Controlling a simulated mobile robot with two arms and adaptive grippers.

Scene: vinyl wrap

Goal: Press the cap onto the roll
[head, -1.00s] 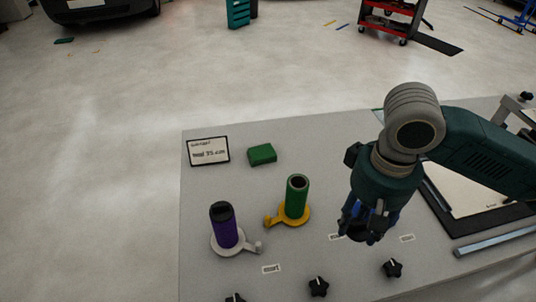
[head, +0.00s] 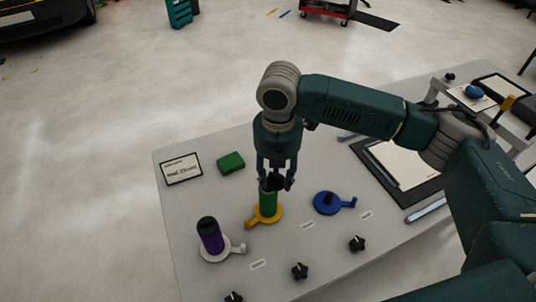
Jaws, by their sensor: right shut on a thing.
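A green roll (head: 268,204) stands upright on a yellow holder (head: 262,220) with a side handle. My right gripper (head: 274,184) points down directly above it, its fingers shut on a dark cap (head: 272,183). The cap is at the top of the roll; the fingers partly hide it, and I cannot tell whether it is seated or just above. A purple roll (head: 211,240) with a black top stands upright on a white holder (head: 222,254) to the left. A blue holder (head: 326,208) with a short dark centre and no tall roll lies to the right. My left gripper is out of view.
Several black star knobs (head: 300,271) lie along the front of the grey table (head: 190,212). A framed sign (head: 181,169) and a green block (head: 231,162) lie at the back left. A dark-edged board (head: 405,170) lies to the right.

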